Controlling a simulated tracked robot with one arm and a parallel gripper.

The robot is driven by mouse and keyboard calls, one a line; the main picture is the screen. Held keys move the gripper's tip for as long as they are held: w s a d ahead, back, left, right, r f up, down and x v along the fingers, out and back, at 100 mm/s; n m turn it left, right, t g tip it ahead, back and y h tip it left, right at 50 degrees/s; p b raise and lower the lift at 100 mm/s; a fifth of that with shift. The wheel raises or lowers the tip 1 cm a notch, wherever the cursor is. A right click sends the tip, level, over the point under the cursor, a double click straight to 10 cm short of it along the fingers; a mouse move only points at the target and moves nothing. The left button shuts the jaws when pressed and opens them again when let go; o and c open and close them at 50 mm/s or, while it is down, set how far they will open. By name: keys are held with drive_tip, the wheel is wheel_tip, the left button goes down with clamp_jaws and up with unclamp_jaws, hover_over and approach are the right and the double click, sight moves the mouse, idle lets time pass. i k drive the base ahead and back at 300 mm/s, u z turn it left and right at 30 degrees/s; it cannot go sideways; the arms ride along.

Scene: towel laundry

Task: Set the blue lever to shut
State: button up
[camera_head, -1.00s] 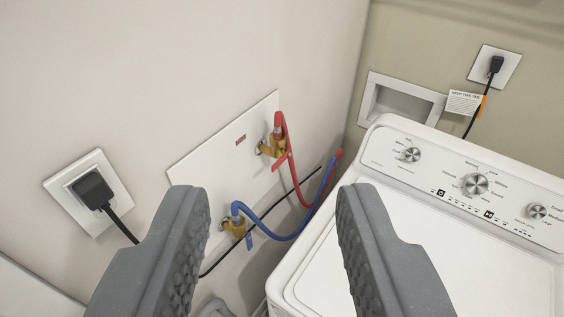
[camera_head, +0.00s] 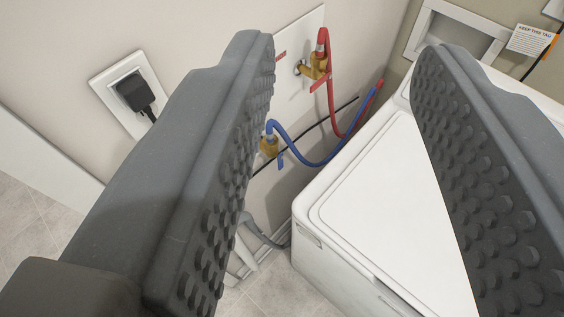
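The blue lever (camera_head: 281,160) is a small blue tab hanging below a brass valve (camera_head: 268,147) on the left wall. A blue hose (camera_head: 315,164) loops right from this valve. My gripper (camera_head: 348,55) is open and empty, with its two grey studded fingers wide apart. The blue lever shows in the gap, close to the left finger's inner side and apparently beyond it. The left finger hides part of the wall plate (camera_head: 300,30) and perhaps the valve's left edge. I cannot tell the lever's exact angle.
A red hose (camera_head: 333,100) and a brass valve with a red lever (camera_head: 319,82) are above the blue one. A white washer (camera_head: 385,190) stands close on the right. A black plug (camera_head: 137,93) is in the left outlet. Tiled floor (camera_head: 262,282) shows below.

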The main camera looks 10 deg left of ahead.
sight(280, 156)
drive_tip(key=u, duration=0.95)
drive_tip(key=k, duration=1.35)
drive_tip(key=z, duration=1)
drive_tip(key=i, duration=1)
drive_tip(key=u, duration=0.1)
